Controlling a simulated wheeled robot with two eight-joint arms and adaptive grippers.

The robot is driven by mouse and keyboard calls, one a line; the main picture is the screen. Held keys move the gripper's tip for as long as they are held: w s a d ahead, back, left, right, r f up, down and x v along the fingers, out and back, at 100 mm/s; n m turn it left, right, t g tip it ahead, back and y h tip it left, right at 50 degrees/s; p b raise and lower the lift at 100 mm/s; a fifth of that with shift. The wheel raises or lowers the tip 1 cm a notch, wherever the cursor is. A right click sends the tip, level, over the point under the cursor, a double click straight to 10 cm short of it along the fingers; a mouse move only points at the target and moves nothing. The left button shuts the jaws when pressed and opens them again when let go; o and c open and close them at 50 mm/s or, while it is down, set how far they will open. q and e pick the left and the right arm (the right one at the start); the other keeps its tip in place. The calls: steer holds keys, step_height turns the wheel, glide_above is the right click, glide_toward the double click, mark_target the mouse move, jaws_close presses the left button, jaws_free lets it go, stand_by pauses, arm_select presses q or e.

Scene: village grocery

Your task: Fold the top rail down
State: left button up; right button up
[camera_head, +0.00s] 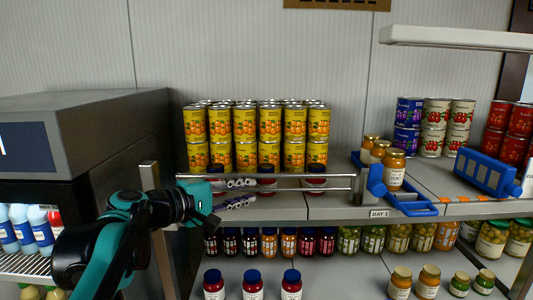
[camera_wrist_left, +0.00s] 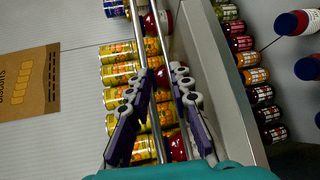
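The top rail (camera_head: 300,176) is a pair of thin metal bars running across the front of the upper shelf, before the yellow cans. It stands above the shelf edge; its right end meets a blue bracket (camera_head: 376,184). In the left wrist view the bars (camera_wrist_left: 158,38) run between and behind my fingers. My left gripper (camera_head: 246,192) is open at the rail's left half, one finger higher and one lower. In the wrist view its purple-and-white fingers (camera_wrist_left: 162,72) are spread on either side of the bars. I cannot tell whether they touch. My right gripper is not in view.
Small jars (camera_head: 270,243) fill the shelf below. A dark cabinet (camera_head: 150,125) stands left.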

mark_target(262, 177)
arm_select(q)
steer(key=shift+n, duration=0.3)
steer(key=w+d+p, duration=0.1)
steer(key=w+d, duration=0.1)
steer(key=w, duration=0.1)
steer(key=w+d+r+p, duration=0.1)
steer(key=w+d, duration=0.2)
steer(key=shift+r, duration=0.1)
steer(key=shift+a, duration=0.1)
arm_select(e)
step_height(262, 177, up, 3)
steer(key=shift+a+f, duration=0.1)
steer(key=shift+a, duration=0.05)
arm_select(q)
jaws_close()
